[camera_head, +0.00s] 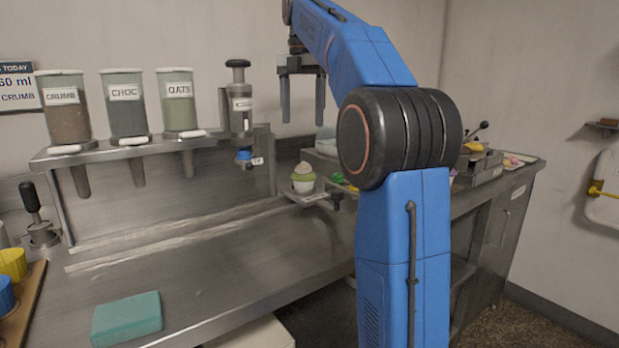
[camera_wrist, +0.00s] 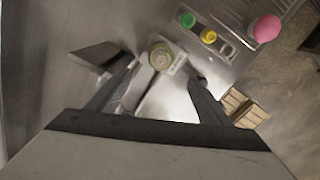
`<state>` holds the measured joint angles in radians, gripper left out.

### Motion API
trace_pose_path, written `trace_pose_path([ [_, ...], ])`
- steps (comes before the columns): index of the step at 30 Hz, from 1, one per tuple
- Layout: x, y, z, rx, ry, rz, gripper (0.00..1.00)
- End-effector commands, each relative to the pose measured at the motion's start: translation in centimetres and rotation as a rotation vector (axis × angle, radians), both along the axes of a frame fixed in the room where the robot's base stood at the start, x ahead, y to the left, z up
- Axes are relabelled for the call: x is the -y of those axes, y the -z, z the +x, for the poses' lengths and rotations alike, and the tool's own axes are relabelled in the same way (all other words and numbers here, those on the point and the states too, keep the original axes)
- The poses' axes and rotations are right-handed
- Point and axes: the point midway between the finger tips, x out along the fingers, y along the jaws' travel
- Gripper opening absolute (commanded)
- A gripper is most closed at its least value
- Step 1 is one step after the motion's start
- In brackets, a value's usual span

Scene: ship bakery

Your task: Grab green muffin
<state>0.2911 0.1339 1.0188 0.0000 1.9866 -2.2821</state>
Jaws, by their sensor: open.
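The green muffin (camera_head: 303,178) has a pale top and a green band. It sits upright on a small labelled metal shelf at the back of the counter. In the wrist view the muffin (camera_wrist: 161,54) shows from above, just beyond and between the fingertips. My gripper (camera_head: 303,118) is open and empty, pointing down above the muffin with clear space between them. In the wrist view my gripper (camera_wrist: 163,73) shows its two fingers spread wide.
Beside the muffin are a small green item (camera_wrist: 187,20), a yellow one (camera_wrist: 209,36) and a pink ball (camera_wrist: 267,28). A dispenser (camera_head: 240,120) stands close left of my gripper. A teal block (camera_head: 127,318) lies on the front counter, which is otherwise largely clear.

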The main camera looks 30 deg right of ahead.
Motion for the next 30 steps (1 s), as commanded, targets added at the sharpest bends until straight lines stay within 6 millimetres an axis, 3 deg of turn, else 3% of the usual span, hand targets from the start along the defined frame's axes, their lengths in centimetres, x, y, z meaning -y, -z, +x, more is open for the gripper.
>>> trace_pose_path([
  [5,0.2,0.8,0.1,-0.004,-0.02,0.001,0.73],
  [24,0.1,11.0,0.1,-0.004,-0.017,0.001,0.73],
  [30,0.1,12.1,0.1,-0.003,-0.017,0.001,0.73],
])
